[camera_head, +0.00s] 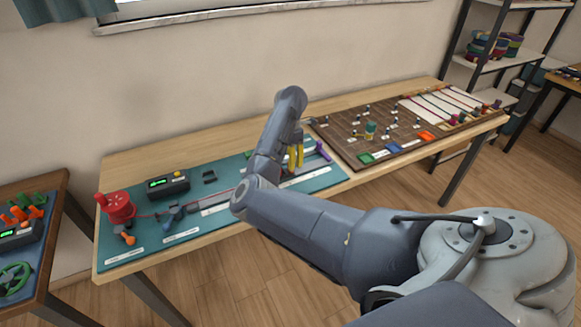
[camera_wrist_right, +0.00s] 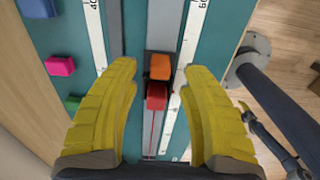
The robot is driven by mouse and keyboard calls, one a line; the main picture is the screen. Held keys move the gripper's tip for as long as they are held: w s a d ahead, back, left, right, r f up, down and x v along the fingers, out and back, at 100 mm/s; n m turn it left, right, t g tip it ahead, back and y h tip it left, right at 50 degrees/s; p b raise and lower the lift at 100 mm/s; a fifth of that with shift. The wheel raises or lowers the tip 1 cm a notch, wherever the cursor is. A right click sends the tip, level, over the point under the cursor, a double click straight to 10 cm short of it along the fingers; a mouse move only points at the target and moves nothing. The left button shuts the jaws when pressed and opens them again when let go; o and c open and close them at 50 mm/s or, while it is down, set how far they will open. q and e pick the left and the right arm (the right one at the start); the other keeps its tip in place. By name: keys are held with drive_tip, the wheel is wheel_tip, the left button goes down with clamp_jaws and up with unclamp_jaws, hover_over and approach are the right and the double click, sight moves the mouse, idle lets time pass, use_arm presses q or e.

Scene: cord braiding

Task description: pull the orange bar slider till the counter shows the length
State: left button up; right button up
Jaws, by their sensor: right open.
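A thin red cord runs down the rail from the red block. My right gripper (camera_wrist_right: 160,72) is open, with one yellow finger on each side of the orange block and gaps between. In the head view my right gripper (camera_head: 294,157) is over the right part of the teal board (camera_head: 222,169); the arm hides the slider there. The counter (camera_head: 167,187) is a dark box with green digits too small to read. My left gripper is not in view.
A red spool (camera_head: 117,207) and a blue-grey clamp-like part (camera_head: 172,214) stand on the board's left. White scales (camera_wrist_right: 188,60) flank the rail. A pink block (camera_wrist_right: 60,66) lies left of it. A brown pegboard (camera_head: 350,140) lies to the right.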

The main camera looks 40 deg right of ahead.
drive_tip(key=shift+f, duration=1.9)
drive_tip(key=shift+c, duration=0.4)
clamp_jaws()
